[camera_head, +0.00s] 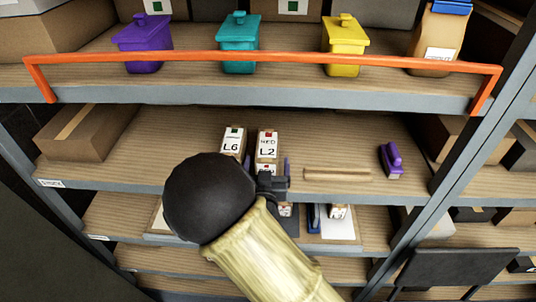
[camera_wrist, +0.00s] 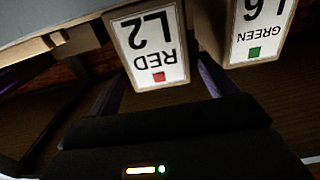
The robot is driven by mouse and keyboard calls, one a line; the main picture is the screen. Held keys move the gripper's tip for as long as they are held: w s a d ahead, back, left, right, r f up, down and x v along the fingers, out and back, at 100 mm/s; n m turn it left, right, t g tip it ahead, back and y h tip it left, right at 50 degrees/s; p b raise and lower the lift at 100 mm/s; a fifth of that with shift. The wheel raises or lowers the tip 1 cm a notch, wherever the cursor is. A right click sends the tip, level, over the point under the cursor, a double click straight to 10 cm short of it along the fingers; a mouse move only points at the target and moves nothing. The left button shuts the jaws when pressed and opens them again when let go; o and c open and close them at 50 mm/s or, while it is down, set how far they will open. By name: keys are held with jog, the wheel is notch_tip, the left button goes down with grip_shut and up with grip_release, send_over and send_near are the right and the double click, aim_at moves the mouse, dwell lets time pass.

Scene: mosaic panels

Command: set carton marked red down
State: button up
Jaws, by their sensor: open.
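The carton marked RED L2 (camera_head: 267,143) stands on the middle shelf, with a small red square on its white label. It also shows upside down in the wrist view (camera_wrist: 150,45). My gripper (camera_wrist: 158,88) is open, with one finger on each side in front of the red carton. In the head view my gripper (camera_head: 269,168) is just in front of that carton, partly hidden by my arm. I cannot tell whether the fingers touch the carton.
A carton marked GREEN L6 (camera_head: 232,142) stands close to the left of the red one. To the right lie a wooden strip (camera_head: 337,174) and a purple object (camera_head: 391,160). An orange rail (camera_head: 270,57) crosses the shelf above, which holds purple, teal and yellow containers.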

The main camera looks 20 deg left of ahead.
aim_at(268, 150)
jog(key=p+x, duration=0.2)
jog(key=x, duration=0.2)
jog(key=shift+w+r, duration=0.1)
jog(key=shift+w+a, duration=0.1)
jog(key=shift+w, duration=0.3)
jog(key=c, duration=1.8)
jog(key=shift+r+b, duration=0.85)
jog(key=shift+r, duration=4.15)
